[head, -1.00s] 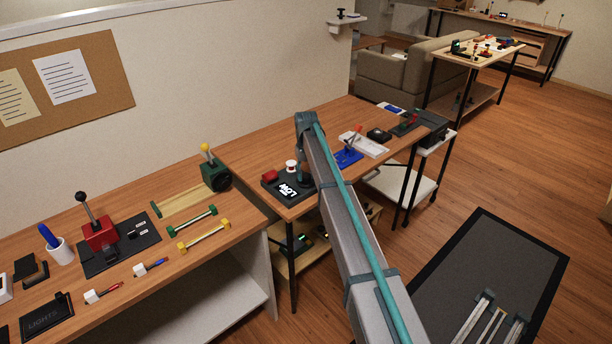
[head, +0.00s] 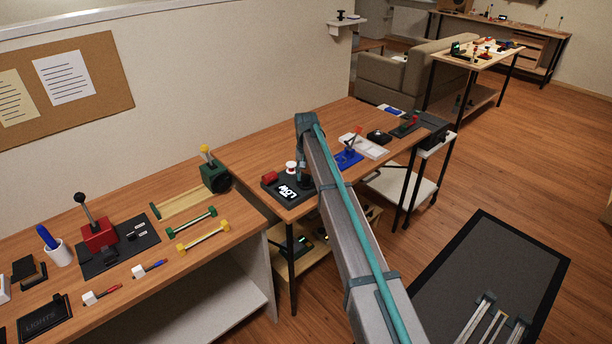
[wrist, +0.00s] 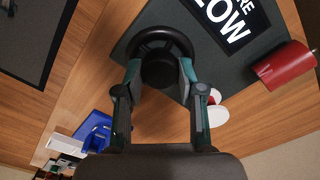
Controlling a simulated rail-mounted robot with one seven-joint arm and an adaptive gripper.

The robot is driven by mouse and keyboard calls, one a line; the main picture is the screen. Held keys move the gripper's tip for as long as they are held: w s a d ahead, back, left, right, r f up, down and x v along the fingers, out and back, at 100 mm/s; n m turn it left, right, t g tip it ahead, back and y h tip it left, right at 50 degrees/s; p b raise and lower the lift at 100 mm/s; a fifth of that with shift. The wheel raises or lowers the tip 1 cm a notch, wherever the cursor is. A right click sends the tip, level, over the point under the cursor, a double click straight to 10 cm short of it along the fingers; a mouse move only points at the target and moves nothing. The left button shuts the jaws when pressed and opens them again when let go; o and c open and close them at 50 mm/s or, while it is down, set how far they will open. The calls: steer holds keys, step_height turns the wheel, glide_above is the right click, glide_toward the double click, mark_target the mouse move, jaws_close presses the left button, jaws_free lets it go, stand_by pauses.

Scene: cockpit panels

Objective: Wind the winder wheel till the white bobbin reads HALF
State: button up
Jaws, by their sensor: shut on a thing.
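The winder is a dark base plate (wrist: 140,42) with a black wheel (wrist: 160,36) on it in the wrist view.
A red cylinder (wrist: 285,66) lies at the plate's edge, near the sign. A blue device (head: 347,158) and a white tray (head: 365,146) stand to the right on the same table. A dark green block (head: 214,176) stands on the left table. Bare wood shows behind the winder.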

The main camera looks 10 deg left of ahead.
mark_target(306, 176)
steer(key=o, duration=1.1)
steer(key=shift+o, duration=0.2)
steer(key=shift+r, duration=0.1)
step_height(306, 176, up, 12)
